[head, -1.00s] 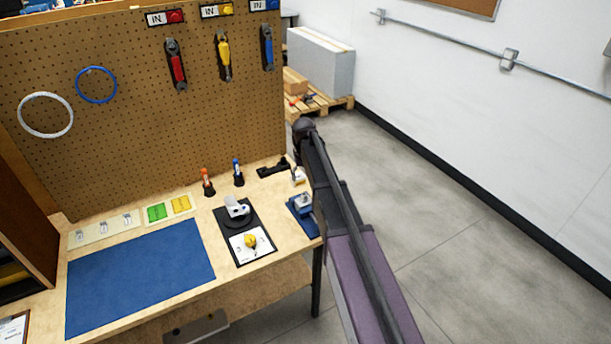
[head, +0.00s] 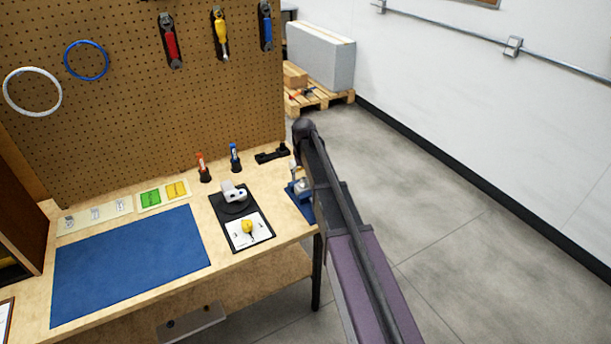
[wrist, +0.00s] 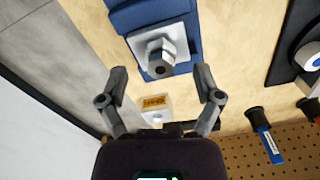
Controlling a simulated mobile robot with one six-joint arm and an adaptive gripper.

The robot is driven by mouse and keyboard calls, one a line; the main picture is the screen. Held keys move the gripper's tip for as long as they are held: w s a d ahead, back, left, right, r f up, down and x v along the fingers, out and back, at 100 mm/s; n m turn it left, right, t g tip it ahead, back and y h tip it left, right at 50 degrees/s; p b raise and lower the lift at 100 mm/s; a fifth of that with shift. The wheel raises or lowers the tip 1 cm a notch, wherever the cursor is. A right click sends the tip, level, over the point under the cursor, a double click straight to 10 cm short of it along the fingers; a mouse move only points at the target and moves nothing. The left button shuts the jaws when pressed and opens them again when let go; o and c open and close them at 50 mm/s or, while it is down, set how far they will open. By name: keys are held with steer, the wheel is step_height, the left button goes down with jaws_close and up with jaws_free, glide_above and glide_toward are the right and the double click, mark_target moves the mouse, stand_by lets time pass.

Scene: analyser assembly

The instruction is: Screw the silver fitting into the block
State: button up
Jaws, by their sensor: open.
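The silver fitting (wrist: 162,58), a hex piece with a dark round hole in its end, shows in the wrist view. It stands on the pale grey block (wrist: 182,68), which sits in a blue holder (wrist: 142,16). I cannot tell how deep the fitting sits in the block. My gripper (wrist: 161,78) is open, its two fingers apart on either side, just short of the fitting and not touching it. In the head view the blue holder (head: 300,207) is at the bench's right end, partly hidden by my arm, which also hides the gripper.
A small white box with an orange label (wrist: 155,107) lies beyond the fingers. A black mat (head: 260,243) left of the holder bears a white and grey part (head: 233,193) and a yellow knob (head: 247,226). Blue (head: 235,158) and red (head: 202,167) tools stand behind. The blue mat (head: 130,262) is clear.

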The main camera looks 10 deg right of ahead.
steer(key=shift+f+b, duration=0.75)
steer(key=shift+f, duration=0.3)
jaws_close()
steer(key=m, duration=0.3)
steer(key=shift+m, duration=0.4)
steer(key=shift+m, duration=0.4)
